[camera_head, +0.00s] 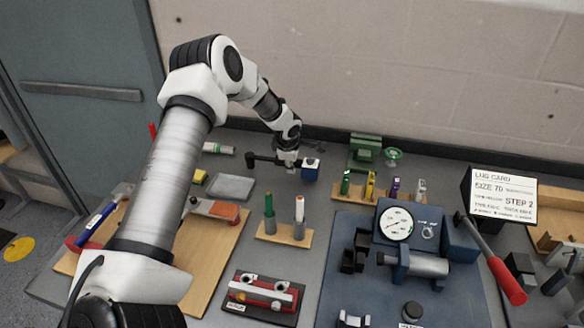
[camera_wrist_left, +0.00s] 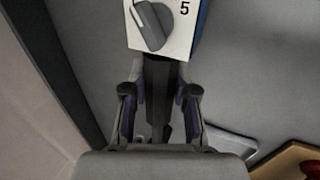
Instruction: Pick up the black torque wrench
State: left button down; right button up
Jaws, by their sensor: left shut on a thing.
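The black torque wrench (camera_head: 263,160) is a dark bar at the back of the bench, with a thicker end to the left. My left gripper (camera_head: 287,166) reaches down over it from above and is shut on it. In the left wrist view the dark wrench (camera_wrist_left: 158,88) runs between the two fingers of my left gripper (camera_wrist_left: 159,100). A blue box (camera_head: 311,170) with a white face is at its right end. The wrist view shows a knob and a "5" on that box (camera_wrist_left: 160,25). I cannot tell whether the wrench touches the box. My right gripper is out of view.
A grey pad (camera_head: 231,186) lies in front of the wrench. A wooden stand (camera_head: 284,236) with green and white-topped tools is nearer. To the right are a rack of coloured tools (camera_head: 375,196) and a blue press with a gauge (camera_head: 396,224). The wall is close behind.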

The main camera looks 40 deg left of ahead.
pick_arm(q)
notch_tip(320, 180, up, 27)
jog(key=b, duration=0.4)
jog(key=shift+b, duration=0.3)
jog(key=c, duration=1.5)
grip_release()
jog(key=shift+c, duration=0.2)
grip_shut()
jog(key=shift+f, duration=0.1)
